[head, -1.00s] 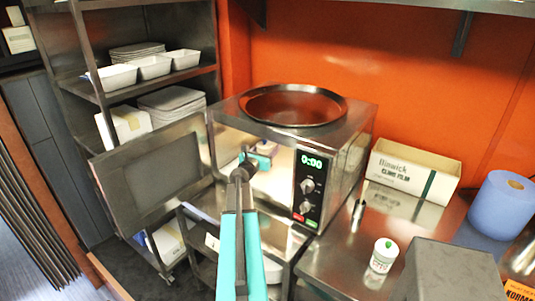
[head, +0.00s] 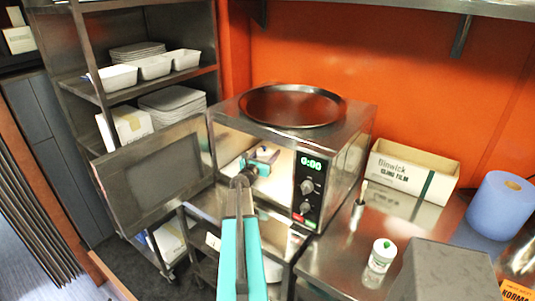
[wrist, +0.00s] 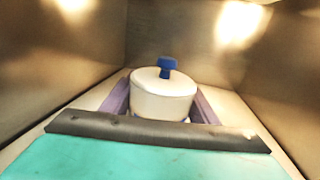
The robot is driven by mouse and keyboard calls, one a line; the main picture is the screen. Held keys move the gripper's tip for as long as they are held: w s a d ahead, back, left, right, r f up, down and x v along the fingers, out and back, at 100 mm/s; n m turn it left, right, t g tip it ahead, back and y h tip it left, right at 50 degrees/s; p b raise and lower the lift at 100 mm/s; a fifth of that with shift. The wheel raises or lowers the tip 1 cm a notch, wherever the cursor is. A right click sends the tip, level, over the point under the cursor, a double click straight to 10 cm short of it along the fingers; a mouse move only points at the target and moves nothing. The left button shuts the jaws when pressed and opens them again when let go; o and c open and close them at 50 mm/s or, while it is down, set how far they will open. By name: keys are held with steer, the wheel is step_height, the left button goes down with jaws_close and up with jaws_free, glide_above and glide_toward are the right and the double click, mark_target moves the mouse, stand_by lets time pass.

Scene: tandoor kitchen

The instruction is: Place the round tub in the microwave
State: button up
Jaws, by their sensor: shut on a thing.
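The microwave (head: 340,165) is a steel box with its door (head: 155,175) swung open to the left and a green 0:00 display. My gripper (head: 263,155) reaches into its open cavity. In the wrist view, my gripper (wrist: 163,103) is shut on a white round tub (wrist: 163,98) with a blue knob on its lid, with a purple finger on each side. The tub is upright inside the cavity, between metal walls. In the head view it shows only as a small pale shape. Its base is hidden, so I cannot tell whether it touches the cavity floor.
A dark round tray (head: 292,105) lies on the microwave. To the right on the steel counter are a white tub with a green knob (head: 381,254), a cling film box (head: 413,167) and a blue roll (head: 502,205). A shelf rack (head: 100,95) stands left.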

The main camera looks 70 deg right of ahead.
mark_target(265, 156)
steer(key=shift+f, duration=0.1)
steer(key=o, duration=1.2)
steer(key=shift+o, duration=0.2)
steer(key=shift+w+a+b, duration=0.1)
steer(key=shift+a+b, duration=0.6)
steer(key=shift+a, duration=0.8)
steer(key=shift+w+a+b, duration=0.15)
steer(key=shift+a+b, duration=0.4)
steer(key=shift+a, duration=0.95)
steer(key=shift+w+a+b, duration=0.15)
steer(key=shift+a+b, duration=0.35)
steer(key=shift+a, duration=1)
steer(key=shift+w+a+b, duration=0.15)
steer(key=shift+a+b, duration=0.4)
steer(key=shift+a, duration=0.95)
